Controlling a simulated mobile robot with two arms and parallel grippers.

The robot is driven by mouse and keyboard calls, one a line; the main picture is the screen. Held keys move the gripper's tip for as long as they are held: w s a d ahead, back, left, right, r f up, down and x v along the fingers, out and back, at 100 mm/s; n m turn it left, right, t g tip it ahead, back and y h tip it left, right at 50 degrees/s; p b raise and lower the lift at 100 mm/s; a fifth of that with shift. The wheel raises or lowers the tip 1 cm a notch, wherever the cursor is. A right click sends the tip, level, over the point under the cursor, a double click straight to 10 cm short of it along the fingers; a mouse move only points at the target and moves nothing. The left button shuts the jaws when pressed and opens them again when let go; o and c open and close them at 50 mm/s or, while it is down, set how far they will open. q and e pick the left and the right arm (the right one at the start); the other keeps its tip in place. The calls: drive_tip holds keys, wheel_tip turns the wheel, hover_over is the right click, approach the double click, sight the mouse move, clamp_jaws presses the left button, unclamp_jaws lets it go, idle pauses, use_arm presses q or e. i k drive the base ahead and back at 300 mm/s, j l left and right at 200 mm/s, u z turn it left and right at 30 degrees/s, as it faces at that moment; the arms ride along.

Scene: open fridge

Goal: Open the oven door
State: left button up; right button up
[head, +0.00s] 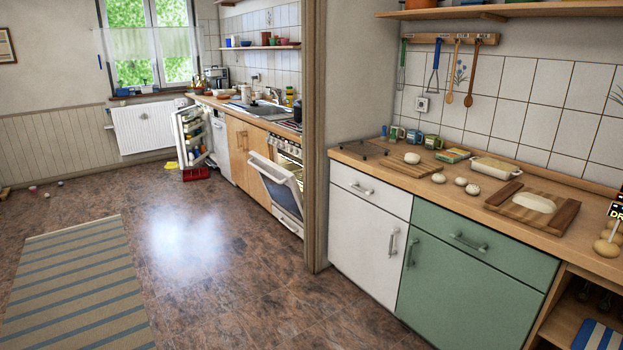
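The oven (289,150) stands in the kitchen row beyond the wooden post, below the stovetop. Its white-framed door (276,185) is tilted outward and down, partly open, with the handle along its upper edge. A dark gap shows between the door and the oven front. A white drawer front (288,221) is below the door. Neither of my grippers is in the head view. The right side of the oven is hidden behind the post.
A wooden post (314,140) stands right of the oven. The fridge (192,138) is open at the back, with a red crate (196,174) on the floor by it. A counter with white and green cabinets (470,262) fills the right. A striped rug (78,285) lies left; the brown floor between is clear.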

sight(282, 188)
drive_tip(key=i, duration=1.35)
drive_tip(key=i+l+u, duration=0.1)
drive_tip(key=i, duration=1.3)
drive_tip(key=i+j+z, duration=0.15)
drive_tip(key=j, duration=0.4)
drive_tip(key=i+j+z, duration=0.15)
drive_tip(key=j, duration=0.4)
drive_tip(key=j+z, duration=0.15)
drive_tip(key=j, duration=0.45)
